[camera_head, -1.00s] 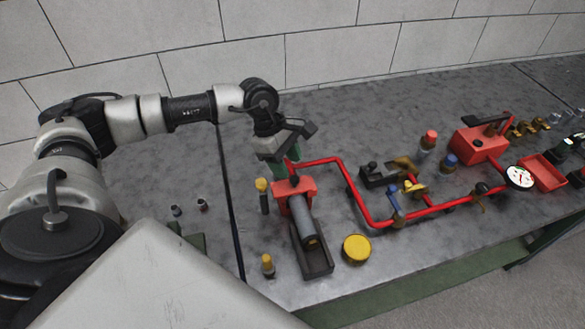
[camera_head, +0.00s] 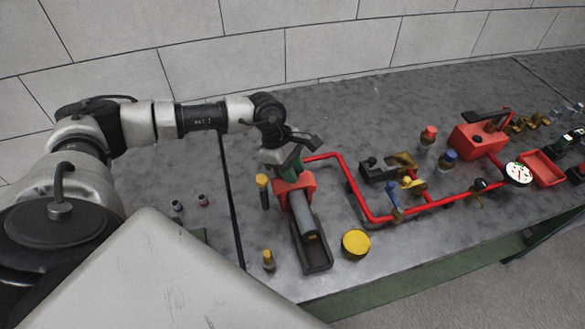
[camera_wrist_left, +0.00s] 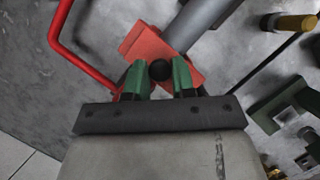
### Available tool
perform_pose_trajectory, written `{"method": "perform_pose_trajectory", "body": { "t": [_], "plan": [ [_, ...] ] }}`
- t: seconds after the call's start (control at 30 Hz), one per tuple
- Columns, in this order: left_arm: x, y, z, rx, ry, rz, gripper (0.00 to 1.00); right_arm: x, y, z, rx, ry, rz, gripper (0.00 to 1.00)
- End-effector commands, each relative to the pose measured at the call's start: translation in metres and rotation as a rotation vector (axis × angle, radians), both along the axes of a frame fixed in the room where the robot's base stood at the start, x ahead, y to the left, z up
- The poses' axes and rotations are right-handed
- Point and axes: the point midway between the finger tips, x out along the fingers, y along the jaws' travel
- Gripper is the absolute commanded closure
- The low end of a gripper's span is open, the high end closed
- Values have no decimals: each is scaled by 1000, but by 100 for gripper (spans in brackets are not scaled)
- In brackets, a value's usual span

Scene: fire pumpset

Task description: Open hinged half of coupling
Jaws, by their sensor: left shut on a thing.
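The red coupling (camera_head: 296,188) sits around the near end of the red pipe, at the back end of a grey cylinder (camera_head: 306,218). In the left wrist view the coupling (camera_wrist_left: 146,46) shows as red blocks beside the cylinder (camera_wrist_left: 200,22). A black ball knob (camera_wrist_left: 160,70) stands at the coupling. My left gripper (camera_head: 287,170) reaches down from behind the coupling. Its green fingertips (camera_wrist_left: 160,76) are shut on the knob, one on each side. The hinge and how far the halves are apart cannot be told. My right gripper is not in view.
The cylinder lies over a dark tray (camera_head: 318,262). A red pipe (camera_head: 362,205) runs right to valves and a gauge (camera_head: 518,174). A yellow-topped post (camera_head: 262,182) stands close left, and a yellow round cap (camera_head: 356,243) lies right of the tray.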

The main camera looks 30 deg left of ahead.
Motion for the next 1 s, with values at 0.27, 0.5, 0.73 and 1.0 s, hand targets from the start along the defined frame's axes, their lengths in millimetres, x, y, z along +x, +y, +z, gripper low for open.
{"method": "perform_pose_trajectory", "body": {
  "t": [0.27, 0.5, 0.73, 1.0],
  "plan": [
    [2, -1, 2, 9, 9, 0, 100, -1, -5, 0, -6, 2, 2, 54],
    [9, -8, 7, 77, 85, -3, 100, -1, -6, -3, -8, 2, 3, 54],
    [19, -17, 12, 191, 212, -2, 100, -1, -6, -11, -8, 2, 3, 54],
    [31, -27, 15, 316, 351, 0, 100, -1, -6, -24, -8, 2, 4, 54]
  ]
}}
